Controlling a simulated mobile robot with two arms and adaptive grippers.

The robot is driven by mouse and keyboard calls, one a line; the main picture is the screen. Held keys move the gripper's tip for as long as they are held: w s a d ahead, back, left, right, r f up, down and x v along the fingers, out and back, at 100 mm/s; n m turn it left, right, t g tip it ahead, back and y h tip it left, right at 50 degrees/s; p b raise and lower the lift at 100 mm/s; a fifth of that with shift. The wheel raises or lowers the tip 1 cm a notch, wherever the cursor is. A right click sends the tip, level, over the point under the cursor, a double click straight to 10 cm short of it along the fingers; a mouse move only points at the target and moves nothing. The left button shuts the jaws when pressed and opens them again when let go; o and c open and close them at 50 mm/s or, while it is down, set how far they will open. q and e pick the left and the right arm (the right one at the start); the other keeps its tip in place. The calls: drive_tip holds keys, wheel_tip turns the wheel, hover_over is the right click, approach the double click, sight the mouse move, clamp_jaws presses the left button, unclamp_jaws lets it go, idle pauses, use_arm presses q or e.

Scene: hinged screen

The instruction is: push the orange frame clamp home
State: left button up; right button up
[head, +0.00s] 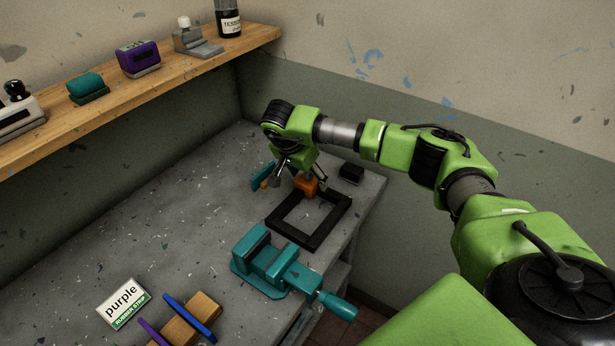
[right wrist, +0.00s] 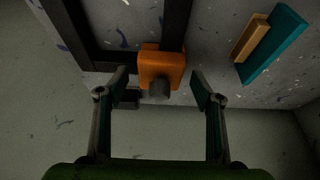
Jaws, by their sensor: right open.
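The orange frame clamp (head: 306,184) sits on the far side of the black square frame (head: 336,220), which lies flat on the grey bench. In the right wrist view the clamp (right wrist: 161,66) is an orange block with a dark grey knob, set on a bar of the black frame (right wrist: 172,22). My right gripper (head: 294,184) is at the clamp. In the right wrist view its two fingers (right wrist: 158,90) stand apart on either side of the clamp, with visible gaps, not gripping it. My left gripper does not show.
A teal vise (head: 272,264) stands in front of the frame, its handle over the bench edge. A teal and wooden piece (head: 262,176) lies left of the gripper, a black block (head: 351,173) to the right. A "purple" card (head: 122,303) and a wooden rack (head: 190,322) are in front.

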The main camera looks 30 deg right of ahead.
drive_tip(key=shift+r+p, duration=1.8)
drive_tip(key=shift+r, duration=1.4)
